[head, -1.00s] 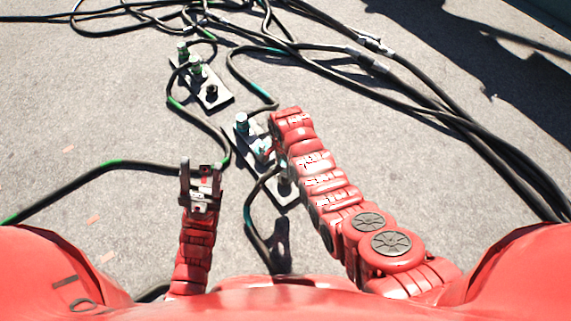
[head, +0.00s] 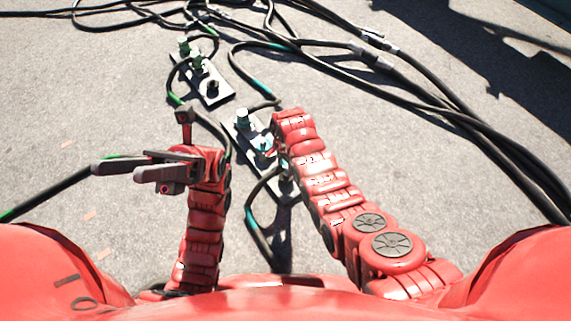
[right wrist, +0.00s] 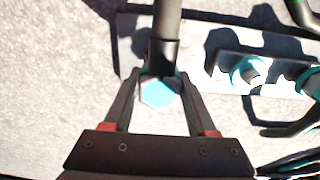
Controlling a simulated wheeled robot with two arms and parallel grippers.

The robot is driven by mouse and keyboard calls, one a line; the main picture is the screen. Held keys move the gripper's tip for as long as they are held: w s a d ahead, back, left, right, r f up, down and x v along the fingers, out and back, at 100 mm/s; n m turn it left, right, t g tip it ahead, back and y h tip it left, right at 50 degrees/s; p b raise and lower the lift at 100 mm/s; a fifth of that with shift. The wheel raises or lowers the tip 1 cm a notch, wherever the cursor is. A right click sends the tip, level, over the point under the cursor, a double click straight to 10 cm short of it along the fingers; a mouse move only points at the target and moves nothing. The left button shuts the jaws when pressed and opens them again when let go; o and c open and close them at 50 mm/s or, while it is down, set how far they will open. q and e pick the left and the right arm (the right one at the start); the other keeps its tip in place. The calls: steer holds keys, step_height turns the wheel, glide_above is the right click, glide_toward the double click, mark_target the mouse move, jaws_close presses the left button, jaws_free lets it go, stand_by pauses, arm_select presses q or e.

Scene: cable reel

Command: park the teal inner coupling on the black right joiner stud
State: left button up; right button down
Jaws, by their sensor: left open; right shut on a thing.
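My right gripper (right wrist: 158,76) is shut on the teal inner coupling (right wrist: 160,92), a teal hexagonal end with a black collar and a grey cylindrical part beyond. In the head view my right arm reaches over the near joiner plate (head: 289,194) and hides most of this gripper. I cannot tell whether the coupling is seated on a stud. A dark stud (head: 286,172) shows at the near plate's lower end, partly behind my arm. My left gripper (head: 116,171) is open and empty, pointing left above the ground.
A far joiner plate (head: 222,97) carries green-marked couplings (head: 184,44) and a bare black stud (head: 212,87). Another coupling (head: 242,119) stands at the near plate's upper end. Black cables (head: 440,110) run across the right. Ground at the left is mostly open.

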step_height(320, 180, down, 2)
steer(key=shift+f+b, duration=0.1)
steer(key=shift+b, duration=0.55)
steer(key=shift+f, duration=0.35)
arm_select(q)
steer(key=s+a+r+m+t+y, duration=0.1)
steer(key=s+a+m+t+y, duration=0.4)
steer(key=s+t+y, duration=0.1)
steer(key=shift+s+t, duration=0.5)
steer(key=shift+t, duration=0.3)
steer(key=shift+r, duration=0.4)
steer(key=shift+f+b, duration=0.3)
steer(key=shift+f, duration=0.05)
arm_select(e)
steer(key=shift+f, duration=0.45)
steer(key=shift+c, duration=0.6)
jaws_free()
arm_select(q)
steer(key=shift+a, duration=0.1)
